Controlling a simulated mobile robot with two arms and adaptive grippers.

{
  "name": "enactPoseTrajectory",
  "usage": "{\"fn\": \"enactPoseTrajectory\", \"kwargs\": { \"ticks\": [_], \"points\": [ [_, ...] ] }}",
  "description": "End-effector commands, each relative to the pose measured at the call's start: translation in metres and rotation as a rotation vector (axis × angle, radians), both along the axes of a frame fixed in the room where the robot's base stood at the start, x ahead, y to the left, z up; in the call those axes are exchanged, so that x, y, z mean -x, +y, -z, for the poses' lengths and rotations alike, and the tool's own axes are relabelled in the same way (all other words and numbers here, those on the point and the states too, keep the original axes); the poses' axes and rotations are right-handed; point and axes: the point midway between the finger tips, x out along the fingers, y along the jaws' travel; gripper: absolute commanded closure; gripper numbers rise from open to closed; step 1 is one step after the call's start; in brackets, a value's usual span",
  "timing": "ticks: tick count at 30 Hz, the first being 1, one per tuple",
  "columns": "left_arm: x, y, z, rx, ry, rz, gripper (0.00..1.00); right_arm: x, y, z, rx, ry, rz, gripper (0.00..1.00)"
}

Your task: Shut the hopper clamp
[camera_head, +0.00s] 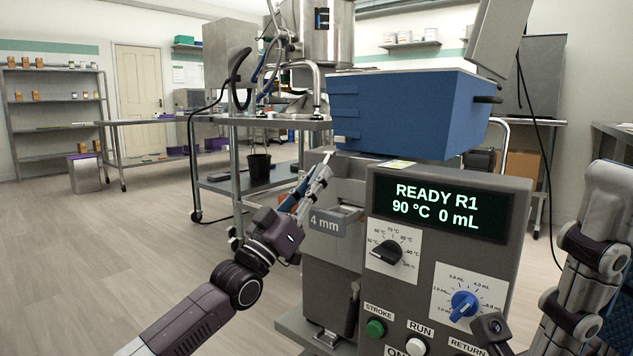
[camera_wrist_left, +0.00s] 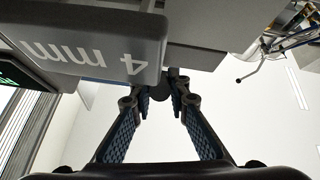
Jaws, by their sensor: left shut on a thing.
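The depositor (camera_head: 440,270) is a grey machine with a lit display reading READY R1, 90 °C, 0 mL. Its blue hopper (camera_head: 405,110) sits on top. My left gripper (camera_head: 325,171) reaches up beside the grey 4 mm block (camera_head: 330,223), just under the hopper's lower left edge. In the left wrist view, the fingers (camera_wrist_left: 172,82) close around a small dark rounded piece, seemingly the hopper clamp's handle. The 4 mm block (camera_wrist_left: 95,45) is close above them there. The rest of the clamp is hidden. My right arm shows at the right edge, with its fingers not visible.
The machine's front carries two dials, a green STROKE button (camera_head: 376,327) and a white RUN button (camera_head: 416,346). A steel cart (camera_head: 262,195) with a large steel vessel (camera_head: 322,35) stands behind left. The floor (camera_head: 130,240) at left is open.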

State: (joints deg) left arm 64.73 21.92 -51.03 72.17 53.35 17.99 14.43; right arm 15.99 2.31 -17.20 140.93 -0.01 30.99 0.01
Motion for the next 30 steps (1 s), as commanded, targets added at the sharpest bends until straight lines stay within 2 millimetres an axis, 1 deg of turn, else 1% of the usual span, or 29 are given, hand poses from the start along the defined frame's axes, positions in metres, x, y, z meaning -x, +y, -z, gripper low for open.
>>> {"fn": "enactPoseTrajectory", "kwargs": {
  "ticks": [1,5,6,10,11,18,22,26,30],
  "points": [
    [0.000,-0.001,0.004,-0.004,0.004,0.001,1.00,0.000,0.000,0.000,0.000,0.000,0.000,0.81],
    [0.000,-0.001,0.004,-0.004,0.004,0.001,1.00,0.000,0.000,0.000,0.000,0.000,0.000,0.81],
    [0.000,-0.001,0.004,-0.005,0.005,0.001,0.82,0.000,0.000,0.000,0.000,0.000,0.000,0.81],
    [0.000,-0.001,0.004,-0.003,0.004,0.001,0.68,0.000,0.000,0.000,0.000,0.000,0.000,0.81],
    [0.000,-0.001,0.003,-0.003,0.004,0.001,0.66,0.000,0.000,0.000,0.000,0.000,0.000,0.81],
    [0.000,0.000,0.002,-0.001,0.001,0.000,0.66,0.000,0.000,0.000,-0.001,0.000,0.000,0.81],
    [0.004,0.003,0.005,0.000,0.002,0.000,0.66,0.000,-0.001,0.000,-0.001,0.001,0.000,0.81],
    [0.015,0.013,0.017,-0.001,0.003,-0.001,0.66,0.000,0.000,0.000,-0.001,0.001,0.000,0.81],
    [0.034,0.027,0.034,-0.002,0.005,0.000,0.66,0.000,0.000,0.000,-0.001,0.001,0.000,0.81]
  ]
}}
